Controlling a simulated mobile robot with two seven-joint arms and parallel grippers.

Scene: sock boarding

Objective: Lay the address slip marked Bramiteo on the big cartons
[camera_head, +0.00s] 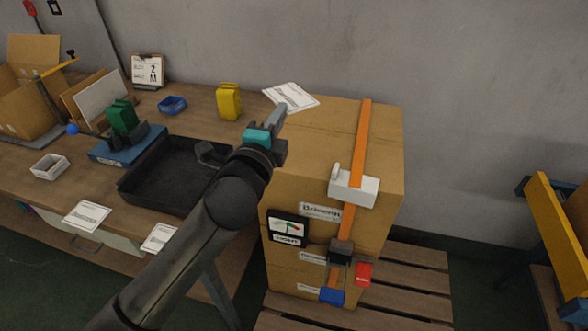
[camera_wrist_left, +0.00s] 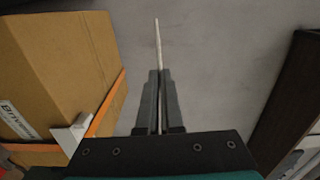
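My left gripper (camera_head: 279,113) is shut on a white printed slip (camera_head: 291,97). The slip also shows edge-on as a thin pale strip in the left wrist view (camera_wrist_left: 158,45), between the closed fingers (camera_wrist_left: 160,90). Its print is too small to read. In the head view the slip overlaps the back left corner of the stacked big cartons (camera_head: 385,135); I cannot tell whether it touches them. An orange strap runs over the cartons. Two other slips, one at the table's left front (camera_head: 87,215) and one further right (camera_head: 160,238), lie flat. My right gripper is not in view.
The cartons stand on a slatted pallet (camera_head: 410,275). On the wooden table are a black tray (camera_head: 140,195) and a yellow container (camera_head: 229,101).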

